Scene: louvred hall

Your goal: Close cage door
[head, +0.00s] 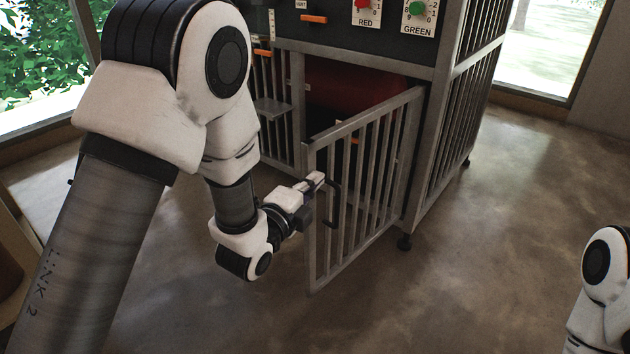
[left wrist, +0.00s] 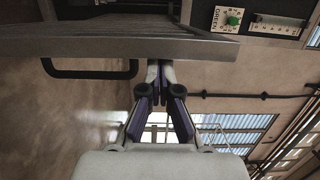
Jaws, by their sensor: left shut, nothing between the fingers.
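The cage door (head: 362,180) is a grey barred panel, hinged at its right side on the cage and standing part-way open toward me. A dark bar handle (head: 334,203) is on its outer face near the free edge. My left gripper (head: 316,180) is shut and empty at the door's free edge, by the handle's upper end. In the left wrist view the shut fingertips (left wrist: 159,64) are close to the door's edge (left wrist: 120,47), and the handle (left wrist: 90,73) is to their left. I cannot tell whether they touch the door. My right gripper is not in view.
The cage frame (head: 437,130) carries a panel above with a red knob (head: 362,5) and a green knob (head: 416,8). A dark red object (head: 350,88) is inside the cage. The concrete floor (head: 500,230) to the right is clear. Part of my right arm shows at lower right.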

